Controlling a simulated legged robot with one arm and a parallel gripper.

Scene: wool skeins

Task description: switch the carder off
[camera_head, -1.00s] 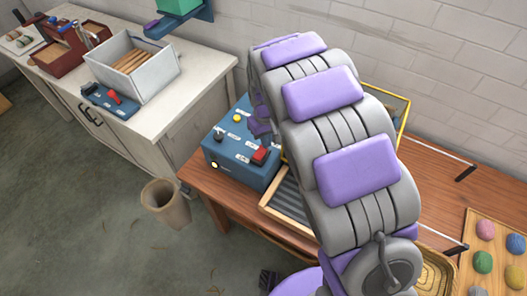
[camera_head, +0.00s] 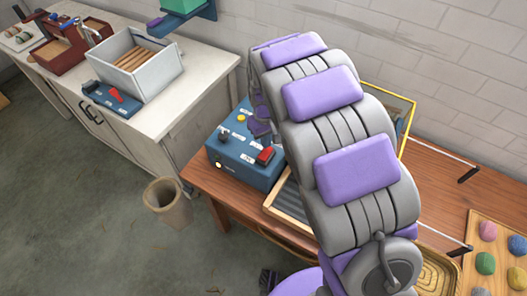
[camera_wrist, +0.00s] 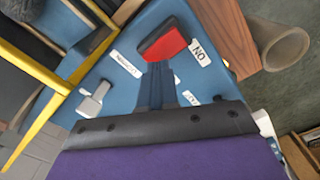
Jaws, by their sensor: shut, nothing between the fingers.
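The blue control box (camera_head: 240,165) stands on the left end of the wooden table. Its red switch (camera_head: 265,155) sits near the right front of its top and also shows in the wrist view (camera_wrist: 165,40), beside a white "ON" label (camera_wrist: 199,52). A pale lamp (camera_head: 218,165) on the front face looks lit. My gripper (camera_wrist: 158,70) is shut and empty over the box top, its tips close to the red switch; I cannot tell whether they touch. My arm hides part of the box in the head view.
A yellow-edged frame (camera_head: 408,118) stands behind my arm and runs along the left in the wrist view. A grey lever (camera_wrist: 92,103) is on the box. A waste bin (camera_head: 167,203) stands on the floor. A white counter (camera_head: 175,95) holds another blue box (camera_head: 111,98).

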